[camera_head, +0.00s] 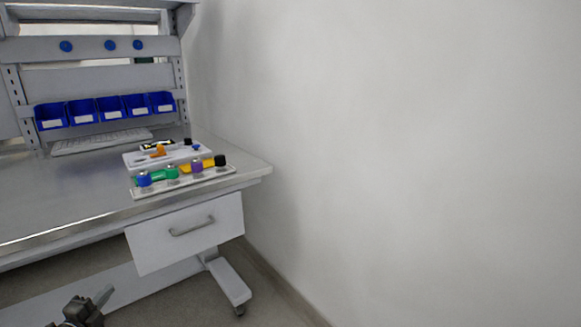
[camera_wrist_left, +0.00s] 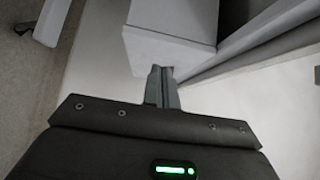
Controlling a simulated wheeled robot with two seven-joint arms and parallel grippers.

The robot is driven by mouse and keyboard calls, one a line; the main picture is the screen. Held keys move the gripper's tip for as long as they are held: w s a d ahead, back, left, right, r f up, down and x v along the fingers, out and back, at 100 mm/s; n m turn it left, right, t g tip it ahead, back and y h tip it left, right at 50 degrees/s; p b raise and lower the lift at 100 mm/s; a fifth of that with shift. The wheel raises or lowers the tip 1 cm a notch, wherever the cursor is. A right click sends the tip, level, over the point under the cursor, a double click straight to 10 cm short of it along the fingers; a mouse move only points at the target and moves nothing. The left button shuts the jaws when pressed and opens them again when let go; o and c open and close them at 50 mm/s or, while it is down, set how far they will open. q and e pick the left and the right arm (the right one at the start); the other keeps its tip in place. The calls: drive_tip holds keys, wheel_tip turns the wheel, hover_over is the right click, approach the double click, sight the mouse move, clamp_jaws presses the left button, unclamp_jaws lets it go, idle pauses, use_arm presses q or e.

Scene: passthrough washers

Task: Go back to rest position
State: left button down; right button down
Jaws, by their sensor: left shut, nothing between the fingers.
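My left gripper (camera_head: 103,295) shows at the bottom left of the head view, low in front of the workbench and below the tabletop. In the left wrist view its two fingers (camera_wrist_left: 162,72) are together, with nothing between them. It is apart from the parts on the bench. My right gripper is in neither view.
The workbench (camera_head: 60,215) stands at the left, with a drawer (camera_head: 188,232) under its top. A tray (camera_head: 190,182) with coloured parts, a white box (camera_head: 135,158), a keyboard (camera_head: 100,141) and blue bins (camera_head: 110,108) are on it. A bare wall (camera_head: 420,150) fills the right.

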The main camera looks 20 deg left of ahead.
use_arm(q)
drive_tip(key=s+d+f+n+g, duration=0.4)
drive_tip(key=f, duration=0.4)
drive_tip(key=s+d+f+n+g+y, duration=0.1)
drive_tip(key=s+d+f+n+g, duration=0.25)
drive_tip(key=f, duration=0.45)
drive_tip(key=s+d+f+n+g, duration=0.3)
drive_tip(key=f+n+g, duration=0.1)
drive_tip(key=f, duration=0.5)
drive_tip(key=s+d+f+g+h, duration=0.1)
drive_tip(key=s+d+f, duration=0.2)
drive_tip(key=d, duration=0.7)
drive_tip(key=s+d+f+n+g+h, duration=0.1)
drive_tip(key=s+d+f+h, duration=0.1)
drive_tip(key=d, duration=0.8)
drive_tip(key=s+d+f+n+g+h, duration=0.1)
drive_tip(key=s+d+f, duration=0.3)
drive_tip(key=d, duration=0.7)
drive_tip(key=shift+s+g, duration=0.35)
drive_tip(key=shift+g, duration=0.1)
